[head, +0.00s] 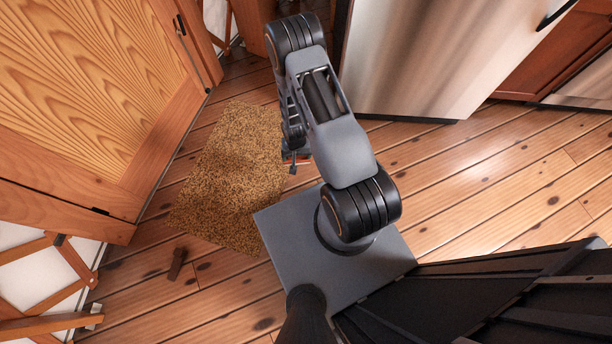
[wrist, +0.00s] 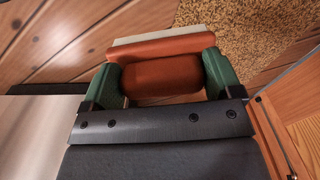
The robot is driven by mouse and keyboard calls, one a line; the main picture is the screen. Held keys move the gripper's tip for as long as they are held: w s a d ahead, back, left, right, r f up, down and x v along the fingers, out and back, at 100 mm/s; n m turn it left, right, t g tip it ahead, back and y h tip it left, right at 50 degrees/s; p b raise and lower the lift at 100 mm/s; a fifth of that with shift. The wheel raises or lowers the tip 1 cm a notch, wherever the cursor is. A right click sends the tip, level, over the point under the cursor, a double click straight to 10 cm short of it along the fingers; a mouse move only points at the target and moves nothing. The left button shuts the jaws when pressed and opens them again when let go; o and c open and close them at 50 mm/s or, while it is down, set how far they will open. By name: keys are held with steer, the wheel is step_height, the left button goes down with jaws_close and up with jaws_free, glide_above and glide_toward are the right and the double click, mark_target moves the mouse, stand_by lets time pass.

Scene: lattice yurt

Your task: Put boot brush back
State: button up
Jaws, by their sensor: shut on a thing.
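My gripper (wrist: 164,78) is shut on the boot brush (wrist: 162,47), which has a reddish-brown body and a pale strip, seemingly bristles, along its far edge. The green fingers press on both sides of the brush's rounded part in the wrist view. In the head view my gripper (head: 293,162) is mostly hidden behind my arm, above the right edge of the mat; only a small reddish bit of the brush (head: 303,155) shows there.
A speckled tan doormat (head: 222,175) lies on the plank floor beside a wooden door (head: 85,85). A small brown block (head: 177,264) lies near the mat's lower left. A steel appliance (head: 420,55) stands at the back. Floor at right is clear.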

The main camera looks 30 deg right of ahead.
steer(key=s+f+m+b, duration=0.15)
steer(key=f+b, duration=0.25)
steer(key=f, duration=0.5)
steer(key=s+f+b, duration=0.3)
steer(key=f+b, duration=0.1)
steer(key=f, duration=0.4)
steer(key=w+d+f+b, duration=0.2)
steer(key=w+f, duration=0.1)
steer(key=w+d+f+b, duration=0.2)
steer(key=w+f+b, duration=0.1)
steer(key=w, duration=0.1)
steer(key=w+d+f+b, duration=0.3)
steer(key=w+f, duration=0.1)
steer(key=shift+w+d+f+b, duration=0.15)
steer(key=shift+f+b, duration=0.55)
steer(key=shift+f, duration=0.9)
steer(key=shift+f, duration=0.15)
steer(key=o, duration=0.6)
steer(key=shift+o, duration=0.2)
